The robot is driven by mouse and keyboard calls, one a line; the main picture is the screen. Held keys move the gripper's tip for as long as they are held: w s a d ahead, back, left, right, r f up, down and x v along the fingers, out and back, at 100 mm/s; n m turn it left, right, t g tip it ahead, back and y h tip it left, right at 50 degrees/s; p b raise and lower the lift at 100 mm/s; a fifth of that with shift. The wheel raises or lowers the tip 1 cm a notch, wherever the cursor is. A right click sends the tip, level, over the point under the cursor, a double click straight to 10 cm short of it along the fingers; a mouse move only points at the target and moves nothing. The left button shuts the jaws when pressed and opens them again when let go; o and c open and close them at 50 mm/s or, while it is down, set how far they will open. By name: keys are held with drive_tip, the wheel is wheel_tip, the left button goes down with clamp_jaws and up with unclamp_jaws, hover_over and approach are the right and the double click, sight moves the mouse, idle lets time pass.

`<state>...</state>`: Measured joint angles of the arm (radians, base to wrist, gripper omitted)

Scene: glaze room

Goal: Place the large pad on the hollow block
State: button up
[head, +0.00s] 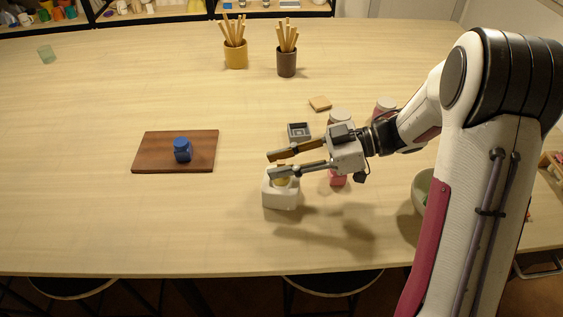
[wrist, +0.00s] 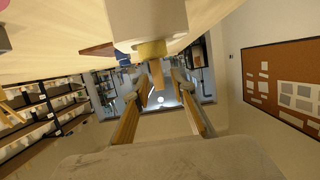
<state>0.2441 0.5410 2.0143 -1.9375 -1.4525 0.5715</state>
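A flat tan square pad (head: 320,104) lies on the table behind my gripper; it is the only flat pad I can make out, and its size is hard to compare. A small grey block with a square hollow in its top (head: 299,131) sits in front of it. My gripper (head: 270,164) is open, its two fingers apart and pointing left, above a white block (head: 281,197). A yellow piece (head: 281,182) shows at the top of that block, partly hidden by a finger. In the wrist view the yellow piece (wrist: 152,49) has a short wooden stub (wrist: 157,74) directed between the open fingers (wrist: 160,92).
A brown board (head: 155,152) with a blue object (head: 182,150) lies left. A pink object (head: 338,179) and pale-topped jars (head: 385,103) stand near my arm; a green bowl (head: 420,188) is right. Two cups of wooden sticks (head: 235,58) (head: 287,65) stand behind. The front left table is clear.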

drive_tip(key=v, duration=1.2)
idle(0.5)
